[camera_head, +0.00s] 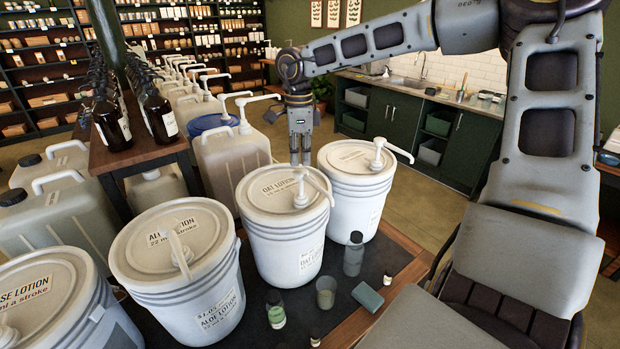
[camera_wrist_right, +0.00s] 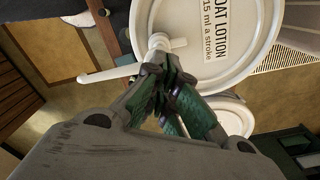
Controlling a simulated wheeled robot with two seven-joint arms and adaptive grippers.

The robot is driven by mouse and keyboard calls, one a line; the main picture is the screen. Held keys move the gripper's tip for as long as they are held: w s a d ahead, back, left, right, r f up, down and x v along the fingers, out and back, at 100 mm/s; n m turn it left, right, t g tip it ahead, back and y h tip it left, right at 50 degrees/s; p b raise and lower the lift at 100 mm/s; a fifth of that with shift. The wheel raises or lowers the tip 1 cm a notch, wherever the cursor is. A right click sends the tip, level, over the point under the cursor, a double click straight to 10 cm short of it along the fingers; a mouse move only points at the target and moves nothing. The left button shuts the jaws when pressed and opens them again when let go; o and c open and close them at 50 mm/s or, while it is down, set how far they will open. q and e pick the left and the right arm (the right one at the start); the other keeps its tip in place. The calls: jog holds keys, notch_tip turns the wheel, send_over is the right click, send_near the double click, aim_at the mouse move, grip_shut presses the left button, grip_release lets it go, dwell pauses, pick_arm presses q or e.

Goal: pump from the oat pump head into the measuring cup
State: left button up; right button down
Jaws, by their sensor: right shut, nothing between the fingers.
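The oat lotion bucket (camera_head: 262,237) is white, with a lid labelled "OAT LOTION". Its white oat pump head (camera_head: 300,175) stands upright on the lid, its spout pointing to the front right. The measuring cup (camera_head: 326,293), small and translucent, stands on the dark mat in front of this bucket, apart from it. My right gripper (camera_head: 300,162) points down, shut and empty, just above the pump head. In the right wrist view the shut fingertips (camera_wrist_right: 162,82) overlap the pump head; whether they touch it I cannot tell. My left gripper is out of view.
A small green-labelled bottle (camera_head: 276,313), a grey bottle (camera_head: 353,257) and a teal block (camera_head: 368,297) flank the cup. Jugs and a wooden stand of brown bottles (camera_head: 158,115) are behind.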

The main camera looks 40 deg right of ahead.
aim_at(301, 171)
jog(key=shift+f, duration=0.25)
jog(key=shift+f+b, duration=0.8)
jog(key=shift+f, duration=0.2)
jog(key=shift+s+f+b, duration=0.1)
jog(key=shift+f+b, duration=1.35)
jog(key=shift+f, duration=0.5)
jog(key=shift+r, duration=0.15)
jog(key=shift+r+p, duration=1.65)
jog(key=shift+r, duration=1)
jog(key=shift+f, duration=0.3)
